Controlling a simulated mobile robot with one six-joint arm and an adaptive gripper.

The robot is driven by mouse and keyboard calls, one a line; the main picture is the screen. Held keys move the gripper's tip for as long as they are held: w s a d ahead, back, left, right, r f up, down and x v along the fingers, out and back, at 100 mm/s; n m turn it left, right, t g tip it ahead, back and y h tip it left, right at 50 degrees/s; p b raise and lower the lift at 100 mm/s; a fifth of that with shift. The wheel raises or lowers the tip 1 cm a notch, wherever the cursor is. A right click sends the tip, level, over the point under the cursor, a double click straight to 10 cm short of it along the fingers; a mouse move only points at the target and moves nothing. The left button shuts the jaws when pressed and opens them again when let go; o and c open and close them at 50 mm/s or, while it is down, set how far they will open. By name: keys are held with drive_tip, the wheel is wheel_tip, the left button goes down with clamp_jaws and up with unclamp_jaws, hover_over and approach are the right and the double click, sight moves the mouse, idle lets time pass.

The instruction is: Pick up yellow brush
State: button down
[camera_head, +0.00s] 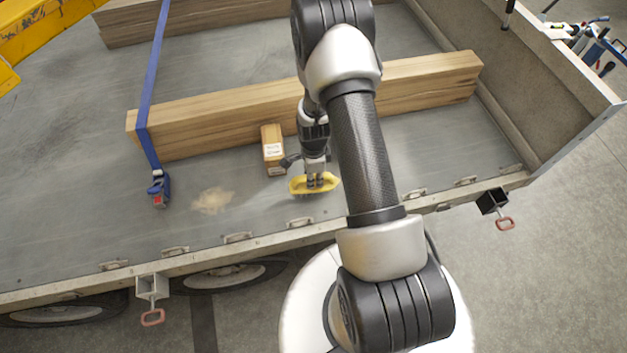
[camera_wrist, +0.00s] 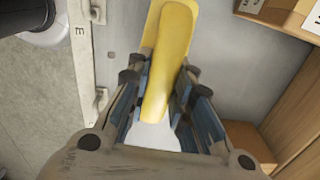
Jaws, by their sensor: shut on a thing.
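The yellow brush (camera_head: 327,184) is on or just above the grey trailer bed, near its front edge, below my gripper (camera_head: 315,180). In the wrist view the brush (camera_wrist: 170,50) runs lengthwise between the fingers of my gripper (camera_wrist: 158,92). The fingers are shut on its yellow body, one on each side. I cannot tell whether the brush touches the bed. Its underside is mostly hidden.
A small wooden block with a white label (camera_head: 273,150) is just left of the gripper. A long timber beam (camera_head: 220,115) lies behind, with a blue strap (camera_head: 152,80) over it. Sawdust (camera_head: 213,200) lies on the bed (camera_head: 80,220). The trailer edge (camera_head: 240,238) is in front.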

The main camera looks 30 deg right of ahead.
wheel_tip(320, 180, up, 17)
drive_tip(key=p, duration=0.3)
drive_tip(key=shift+f, duration=0.1)
drive_tip(key=c, duration=2)
unclamp_jaws()
drive_tip(key=shift+c, duration=0.2)
drive_tip(key=c, duration=0.3)
drive_tip(key=shift+f, duration=0.1)
drive_tip(key=shift+c, duration=0.2)
